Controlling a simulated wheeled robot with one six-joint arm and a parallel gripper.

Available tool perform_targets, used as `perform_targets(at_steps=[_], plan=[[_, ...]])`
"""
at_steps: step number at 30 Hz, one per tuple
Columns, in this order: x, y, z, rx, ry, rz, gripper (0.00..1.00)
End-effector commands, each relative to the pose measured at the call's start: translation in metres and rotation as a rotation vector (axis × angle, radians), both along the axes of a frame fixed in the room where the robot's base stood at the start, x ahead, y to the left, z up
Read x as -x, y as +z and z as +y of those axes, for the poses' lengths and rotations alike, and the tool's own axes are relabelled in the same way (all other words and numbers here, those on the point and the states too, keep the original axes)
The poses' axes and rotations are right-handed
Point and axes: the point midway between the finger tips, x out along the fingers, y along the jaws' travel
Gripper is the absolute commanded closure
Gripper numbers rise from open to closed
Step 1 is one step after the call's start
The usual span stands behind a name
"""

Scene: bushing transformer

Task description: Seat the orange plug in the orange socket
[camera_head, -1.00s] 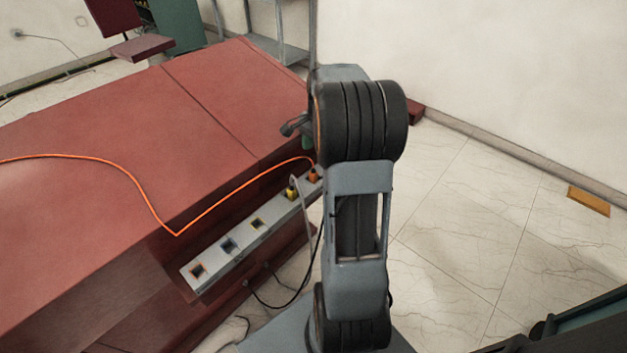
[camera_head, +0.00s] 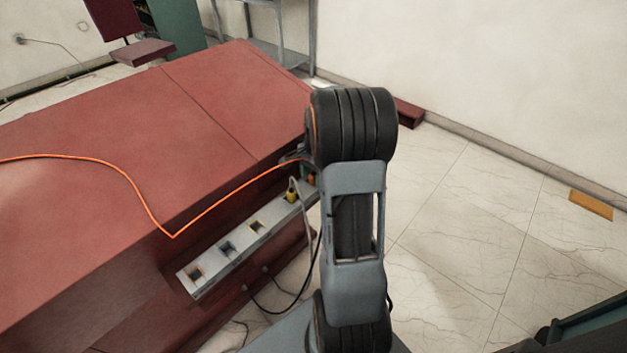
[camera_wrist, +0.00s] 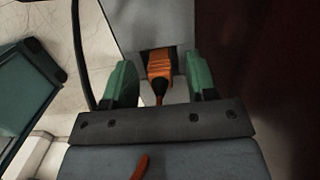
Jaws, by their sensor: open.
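The orange plug (camera_wrist: 160,65) stands between the two green fingers of my gripper (camera_wrist: 159,62) in the wrist view, with gaps on both sides. My gripper is open around it and not holding it. The plug's front end is at a dark opening in the grey socket strip (camera_wrist: 150,25); how deep it sits I cannot tell. In the head view the plug (camera_head: 311,179) is at the strip's far right end, partly hidden by my arm. My gripper is mostly hidden in the head view.
The orange cable (camera_head: 130,185) runs across the red cabinet top (camera_head: 120,120) to the plug. A yellow plug (camera_head: 292,193) with a grey cable stands beside the orange one. A black cable (camera_head: 285,305) loops below the strip.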

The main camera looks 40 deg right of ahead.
Motion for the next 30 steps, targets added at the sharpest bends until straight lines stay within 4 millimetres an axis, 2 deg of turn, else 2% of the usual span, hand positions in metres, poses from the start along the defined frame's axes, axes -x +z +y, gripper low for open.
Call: perform_targets(at_steps=[4,20,30], plan=[[0.0000,0.0003,0.0000,0.000,0.000,0.000,0.48],[0.0000,0.0006,-0.0002,0.000,0.000,0.000,0.99],[-0.0003,0.0037,-0.0004,0.001,0.000,-0.001,1.00]])
